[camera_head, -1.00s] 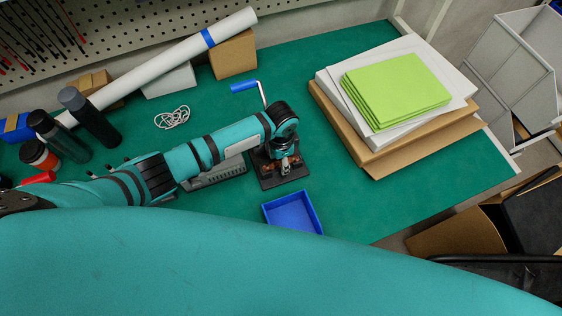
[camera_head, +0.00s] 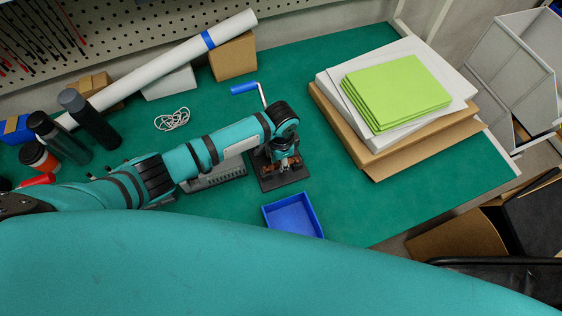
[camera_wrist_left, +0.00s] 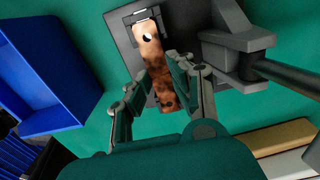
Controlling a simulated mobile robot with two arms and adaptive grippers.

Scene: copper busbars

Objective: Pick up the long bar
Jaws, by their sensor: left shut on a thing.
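A copper bar (camera_wrist_left: 155,62) with a hole near its far end lies between my left fingers in the left wrist view. My left gripper (camera_wrist_left: 158,72) is shut on it, one finger along each side. The bar's far end is by a dark bracket on a dark fixture (camera_wrist_left: 119,33); I cannot tell whether it touches. In the head view my left gripper (camera_head: 287,165) points down over the fixture's black base (camera_head: 283,182), and a little copper shows around the fingers. My right gripper is not in view.
A blue tray (camera_head: 293,214) stands just in front of the fixture. The fixture's blue-handled lever (camera_head: 245,88) rises behind my wrist. A grey slotted block (camera_head: 217,174) lies left. Stacked boards with green pads (camera_head: 397,88) are at right, with free green mat between.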

